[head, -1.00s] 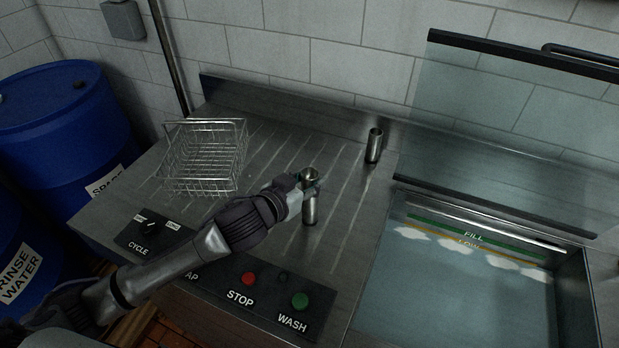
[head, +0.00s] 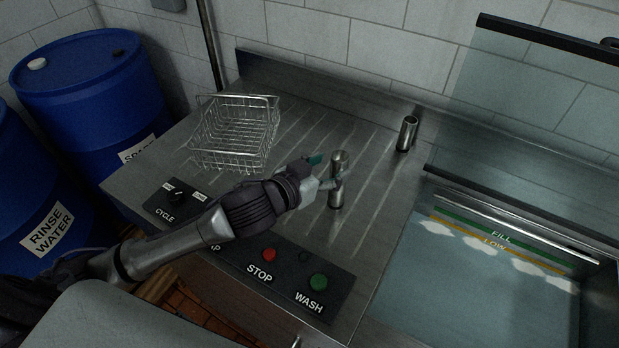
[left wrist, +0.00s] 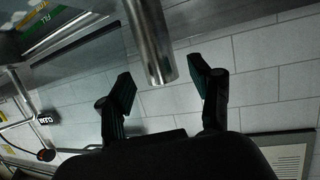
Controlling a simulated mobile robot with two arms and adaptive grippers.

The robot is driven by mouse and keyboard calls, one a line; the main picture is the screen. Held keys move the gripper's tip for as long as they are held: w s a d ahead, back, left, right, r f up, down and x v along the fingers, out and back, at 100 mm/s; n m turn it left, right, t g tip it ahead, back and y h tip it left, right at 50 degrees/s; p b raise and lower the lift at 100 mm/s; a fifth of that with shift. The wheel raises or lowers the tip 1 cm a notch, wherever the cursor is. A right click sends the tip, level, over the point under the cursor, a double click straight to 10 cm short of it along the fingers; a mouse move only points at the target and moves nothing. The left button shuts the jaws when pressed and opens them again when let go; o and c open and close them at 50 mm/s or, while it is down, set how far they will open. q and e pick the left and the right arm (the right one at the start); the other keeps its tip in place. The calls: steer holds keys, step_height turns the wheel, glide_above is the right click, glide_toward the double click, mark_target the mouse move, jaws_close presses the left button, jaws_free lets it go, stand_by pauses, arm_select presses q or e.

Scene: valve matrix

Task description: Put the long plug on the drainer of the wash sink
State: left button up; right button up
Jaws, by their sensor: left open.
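The long plug (head: 337,188) is a shiny metal cylinder standing upright on the ribbed steel drainer (head: 300,222) of the wash sink. My left gripper (head: 325,170) is open at the plug's upper part, coming from the left. In the left wrist view the plug (left wrist: 150,42) shows between and beyond the two spread fingertips (left wrist: 163,85), with a gap to each. A shorter metal cylinder (head: 407,134) stands farther back on the drainer. My right gripper is not in view.
A wire basket (head: 235,135) stands on the drainer's left. The front panel has a red STOP button (head: 269,255) and a green WASH button (head: 318,282). The water-filled sink basin (head: 480,290) lies right, with a glass panel (head: 530,110) behind. Blue drums (head: 90,95) stand left.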

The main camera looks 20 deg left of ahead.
arm_select(q)
steer(key=b+v, duration=0.1)
steer(key=v, duration=0.7)
